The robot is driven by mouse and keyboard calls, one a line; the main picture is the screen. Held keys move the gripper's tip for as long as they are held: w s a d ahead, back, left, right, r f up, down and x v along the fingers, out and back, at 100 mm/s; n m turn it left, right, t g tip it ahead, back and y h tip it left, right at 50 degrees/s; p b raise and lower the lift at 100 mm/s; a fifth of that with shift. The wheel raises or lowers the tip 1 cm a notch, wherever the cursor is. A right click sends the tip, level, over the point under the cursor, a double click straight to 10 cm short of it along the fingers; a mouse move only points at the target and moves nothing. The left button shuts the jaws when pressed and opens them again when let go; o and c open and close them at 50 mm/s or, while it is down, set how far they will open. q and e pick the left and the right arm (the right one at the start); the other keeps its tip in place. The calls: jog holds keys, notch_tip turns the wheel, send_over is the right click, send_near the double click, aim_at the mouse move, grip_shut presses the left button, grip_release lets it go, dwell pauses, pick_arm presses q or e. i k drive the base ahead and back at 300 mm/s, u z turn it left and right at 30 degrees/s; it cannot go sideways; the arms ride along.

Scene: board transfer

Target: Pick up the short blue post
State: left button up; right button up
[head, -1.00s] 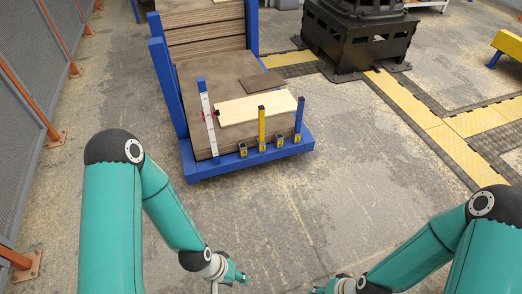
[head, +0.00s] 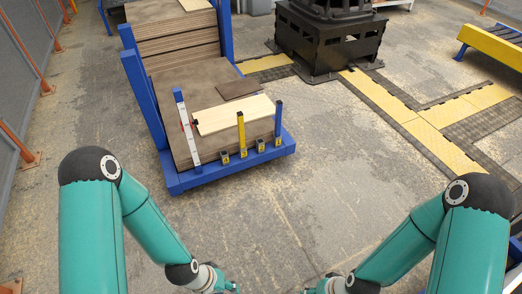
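The short blue post (head: 278,119) stands upright at the front right corner of a blue-framed cart (head: 230,176), beside a stack of boards. A yellow post (head: 241,134) and a taller white post with a blue top (head: 187,128) stand to its left along the same front edge. My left gripper (head: 232,288) is at the bottom edge of the head view, partly cut off. My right gripper (head: 310,290) is also low and mostly cut off. Both are well short of the cart and touch nothing visible. Their finger opening cannot be made out.
A light wooden board (head: 232,114) and a small dark board (head: 238,89) lie on the brown stack (head: 180,78). A black pedestal (head: 330,40) stands behind right. Yellow floor covers (head: 405,112) run at right. The floor before the cart is clear.

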aim_at(279, 103)
jog(key=i, duration=1.1)
jog(key=z, duration=0.4)
jog(key=k, duration=1.1)
jog(key=z, duration=0.65)
jog(key=i, duration=1.45)
jog(key=u, duration=0.75)
jog(key=i, duration=1.15)
jog(key=u, duration=1.15)
jog(key=i, duration=0.7)
jog(key=u, duration=0.65)
